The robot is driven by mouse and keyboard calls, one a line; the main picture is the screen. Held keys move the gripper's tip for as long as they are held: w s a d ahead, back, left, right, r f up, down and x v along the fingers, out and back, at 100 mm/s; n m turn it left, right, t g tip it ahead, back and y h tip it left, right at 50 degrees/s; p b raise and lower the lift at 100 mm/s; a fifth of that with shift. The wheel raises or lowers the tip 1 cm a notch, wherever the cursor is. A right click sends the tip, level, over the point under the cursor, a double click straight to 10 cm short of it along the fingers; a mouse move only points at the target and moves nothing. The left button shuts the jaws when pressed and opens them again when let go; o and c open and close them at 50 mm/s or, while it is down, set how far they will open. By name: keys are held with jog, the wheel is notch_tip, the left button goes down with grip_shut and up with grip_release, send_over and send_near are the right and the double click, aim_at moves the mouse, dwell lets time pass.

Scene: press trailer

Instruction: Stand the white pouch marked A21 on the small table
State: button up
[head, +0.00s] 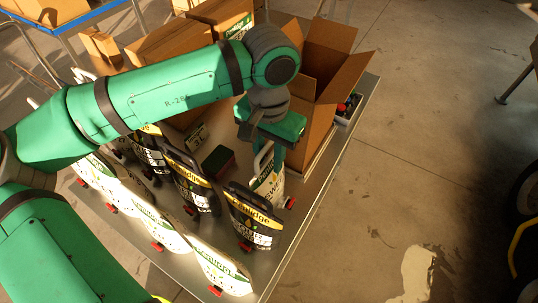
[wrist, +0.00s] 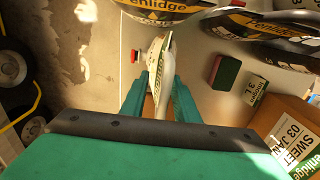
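A white pouch (head: 268,183) with a red cap stands near the right edge of the metal table, directly under my gripper (head: 276,150). In the wrist view the pouch (wrist: 157,65) shows edge-on between the two green fingers (wrist: 159,92). Whether the fingers press on it or only stand around it cannot be told. The mark A21 is not readable. More white pouches (head: 222,267) stand in a row at the table's near left side. A piece of furniture with a dark leg (head: 515,85) is cut off at the right edge; whether it is the small table is unclear.
Black pouches with yellow bands (head: 254,215) stand close by on the metal table (head: 318,158). A dark green and red block (head: 218,162) lies left of my gripper. An open cardboard box (head: 325,75) rises behind it. Open concrete floor (head: 420,150) lies to the right.

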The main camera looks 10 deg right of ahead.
notch_tip(320, 180, up, 12)
jog(key=shift+r, duration=0.1)
dwell(0.6)
dwell(0.4)
